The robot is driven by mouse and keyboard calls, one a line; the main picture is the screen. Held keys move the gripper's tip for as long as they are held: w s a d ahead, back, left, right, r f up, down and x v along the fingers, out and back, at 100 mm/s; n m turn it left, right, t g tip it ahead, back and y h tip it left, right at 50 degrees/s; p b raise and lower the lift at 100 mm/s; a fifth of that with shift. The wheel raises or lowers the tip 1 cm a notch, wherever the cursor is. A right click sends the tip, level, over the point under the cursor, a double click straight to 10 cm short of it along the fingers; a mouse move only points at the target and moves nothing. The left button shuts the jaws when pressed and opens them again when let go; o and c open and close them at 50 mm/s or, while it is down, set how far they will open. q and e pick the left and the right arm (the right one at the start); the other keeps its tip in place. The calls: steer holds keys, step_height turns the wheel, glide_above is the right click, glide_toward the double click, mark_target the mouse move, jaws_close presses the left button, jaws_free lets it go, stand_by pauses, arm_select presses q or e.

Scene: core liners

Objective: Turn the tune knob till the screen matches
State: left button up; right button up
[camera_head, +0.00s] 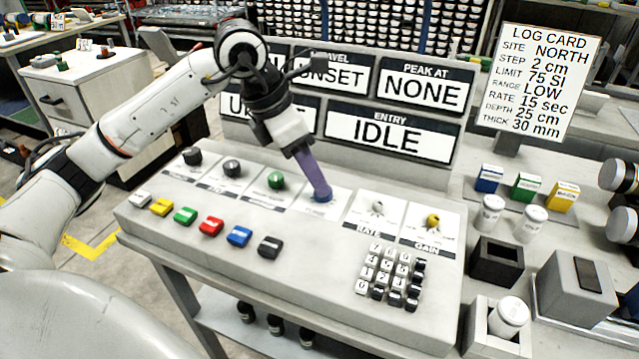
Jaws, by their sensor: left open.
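A sloped control console (300,285) carries a row of knobs: black (192,156), grey (232,168), green (276,180), blue (321,196), white (377,208) and yellow (432,221). Screens behind read NONE (425,90) under PEAK AT and IDLE (390,134) under ENTRY. Other screens are partly hidden by my left arm. My right gripper is not in view.
Several coloured buttons (210,226) and a keypad (390,273) sit along the console's front. A LOG CARD (538,80) stands at the right, above small coloured boxes (526,186), white jars (490,213) and a grey block (578,289).

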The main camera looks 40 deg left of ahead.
arm_select(q)
steer(key=shift+x, duration=1.95)
steer(key=c, duration=1.1)
steer(key=shift+o, duration=0.2)
steer(key=shift+m, duration=0.3)
steer(key=m+h, duration=0.1)
steer(key=m, duration=0.1)
steer(key=m+g, duration=0.1)
steer(key=m, duration=0.2)
steer(key=shift+w+r+h, duration=0.15)
steer(key=shift+w+h, duration=0.05)
steer(key=shift+h, duration=0.2)
steer(key=m+g, duration=0.1)
steer(key=m, duration=0.2)
steer(key=m+g, duration=0.1)
steer(key=m, duration=0.2)
steer(key=shift+w+a+g+h+p, duration=0.1)
steer(key=shift+w+g+h+p, duration=0.05)
steer(key=shift+g+h+p, duration=0.2)
steer(key=shift+m, duration=0.3)
